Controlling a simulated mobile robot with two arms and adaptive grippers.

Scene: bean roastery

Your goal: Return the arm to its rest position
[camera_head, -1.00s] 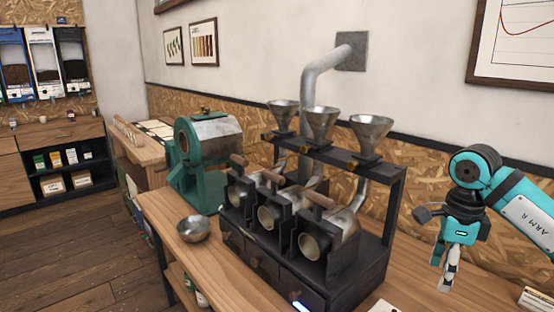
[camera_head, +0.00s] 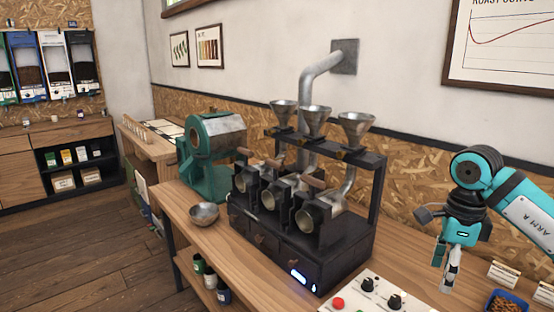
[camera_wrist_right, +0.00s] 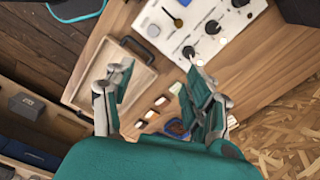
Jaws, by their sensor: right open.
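My right arm (camera_head: 525,210), teal and black, comes in from the right edge in the head view. Its right gripper (camera_head: 449,280) hangs downward above the right part of the wooden bench, clear of the roaster. In the right wrist view the right gripper (camera_wrist_right: 155,105) shows its two fingers spread apart with nothing between them. Below it are the bench top and a wooden tray. My left gripper is not in view.
A black roaster (camera_head: 300,245) with several funnels stands on the bench (camera_head: 245,260). A metal bowl (camera_head: 204,213) and a teal drum machine (camera_head: 208,150) are to its left. A control panel (camera_head: 380,292) and a blue bean tray (camera_head: 508,301) lie near the gripper.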

